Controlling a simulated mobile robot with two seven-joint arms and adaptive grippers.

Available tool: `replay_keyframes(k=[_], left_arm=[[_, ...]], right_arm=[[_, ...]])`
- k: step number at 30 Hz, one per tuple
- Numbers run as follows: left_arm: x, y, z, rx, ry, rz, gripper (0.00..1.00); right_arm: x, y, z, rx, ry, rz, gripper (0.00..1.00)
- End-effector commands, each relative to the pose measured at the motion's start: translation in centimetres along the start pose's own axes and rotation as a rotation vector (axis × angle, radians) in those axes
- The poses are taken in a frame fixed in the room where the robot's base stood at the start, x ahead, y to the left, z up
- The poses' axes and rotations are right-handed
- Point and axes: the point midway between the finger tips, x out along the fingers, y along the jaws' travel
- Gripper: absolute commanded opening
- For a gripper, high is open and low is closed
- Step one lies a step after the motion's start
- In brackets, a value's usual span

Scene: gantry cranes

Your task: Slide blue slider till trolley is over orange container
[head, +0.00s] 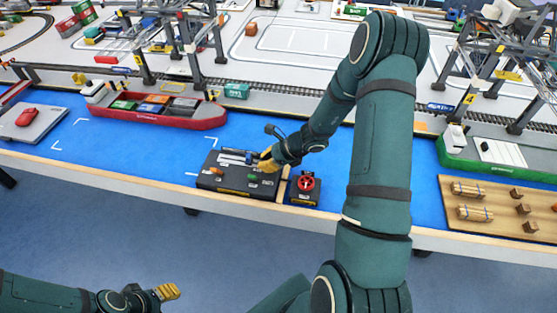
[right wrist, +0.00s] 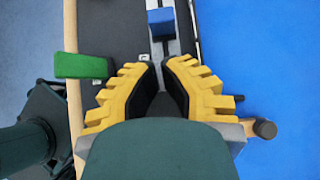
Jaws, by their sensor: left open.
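The black control panel (head: 228,186) stands at the table's front edge. The blue slider (right wrist: 160,22) sits in a pale rail (right wrist: 166,48) on the panel, ahead of my right fingertips and apart from them. My right gripper (head: 266,161) is over the panel's right end; in the right wrist view (right wrist: 160,65) its fingers have a narrow empty gap between them. My left gripper (head: 168,292) is open, away from the table at lower left. An orange container (head: 157,98) lies among others on the red ship. I cannot clearly make out the crane's trolley.
A green lever (right wrist: 82,66) stands left of my right fingers. A red wheel control (head: 306,182) is just right of the panel. The red ship (head: 160,119) and gantry crane (head: 192,45) stand behind. Blue table surface (head: 110,145) is free left of the panel.

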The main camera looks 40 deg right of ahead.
Motion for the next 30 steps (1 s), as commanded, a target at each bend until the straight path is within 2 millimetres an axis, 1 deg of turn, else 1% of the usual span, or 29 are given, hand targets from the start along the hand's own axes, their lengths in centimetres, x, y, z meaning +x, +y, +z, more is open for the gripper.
replay_keyframes(k=[1, 6, 20, 23, 27, 30], left_arm=[[0.0, 0.0, 0.0, 0.000, 0.001, 0.000, 0.47], [0.1, 0.0, -0.1, 0.000, 0.001, 0.000, 0.47], [0.1, 0.0, -0.1, 0.000, 0.002, 0.000, 0.47], [0.4, -0.1, -0.1, 0.000, 0.003, 0.000, 0.47], [0.8, -0.3, -0.1, 0.001, 0.005, 0.000, 0.47], [0.9, -0.3, -0.1, 0.001, 0.006, 0.000, 0.47]], right_arm=[[0.5, 0.0, 0.5, -0.002, -0.001, 0.001, 0.00], [1.4, 0.0, 1.5, 0.000, 0.000, 0.000, 0.00], [1.8, 0.0, 1.9, 0.000, 0.000, 0.000, 0.00], [2.6, 0.0, 2.6, -0.003, -0.002, 0.002, 0.00], [4.2, 0.1, 4.2, -0.003, -0.001, 0.003, 0.00], [4.6, 0.0, 4.6, -0.001, 0.000, 0.001, 0.00]])
